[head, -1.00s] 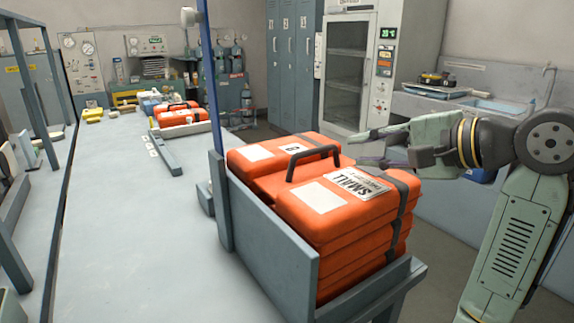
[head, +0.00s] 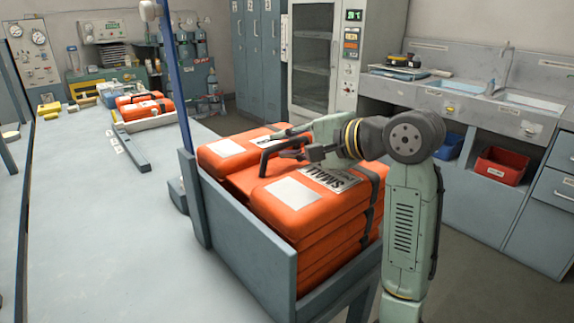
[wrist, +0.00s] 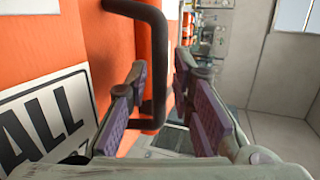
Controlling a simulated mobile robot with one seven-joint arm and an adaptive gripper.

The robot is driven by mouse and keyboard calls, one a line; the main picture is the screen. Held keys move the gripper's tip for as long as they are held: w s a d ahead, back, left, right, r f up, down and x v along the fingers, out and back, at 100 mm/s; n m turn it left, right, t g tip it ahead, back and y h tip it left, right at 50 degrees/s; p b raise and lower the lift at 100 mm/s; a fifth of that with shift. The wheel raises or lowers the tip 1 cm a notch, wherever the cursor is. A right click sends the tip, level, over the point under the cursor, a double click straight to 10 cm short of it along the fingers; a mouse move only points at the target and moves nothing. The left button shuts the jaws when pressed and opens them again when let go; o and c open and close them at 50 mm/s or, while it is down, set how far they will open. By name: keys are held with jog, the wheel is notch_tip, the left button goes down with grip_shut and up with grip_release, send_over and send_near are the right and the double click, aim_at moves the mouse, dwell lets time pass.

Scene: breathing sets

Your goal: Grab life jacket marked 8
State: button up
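The orange life jacket (head: 297,193) is a boxy item on top of a stack. It has a black handle (head: 264,160), a white "SMALL" label, a blank white patch and a dark strap. In the earlier head view a white tag with what looks like an 8 shows on it; now my arm partly covers that area. My gripper (head: 290,143) is at the handle, above the jacket. In the wrist view, my gripper (wrist: 163,75) is open, with the handle (wrist: 157,60) showing between its purple-padded fingers. I cannot tell whether a finger touches it.
A grey rack (head: 245,245) with a front panel and a tall blue post (head: 180,75) holds the stack. Other orange items (head: 148,108) lie in a tray on the long bench (head: 85,220). Lockers, a glass-door cabinet and a sink counter (head: 465,105) stand behind.

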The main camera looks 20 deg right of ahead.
jog(key=shift+w+a+f, duration=0.15)
jog(key=shift+w, duration=0.15)
jog(key=shift+c, duration=0.2)
grip_shut()
dwell(0.5)
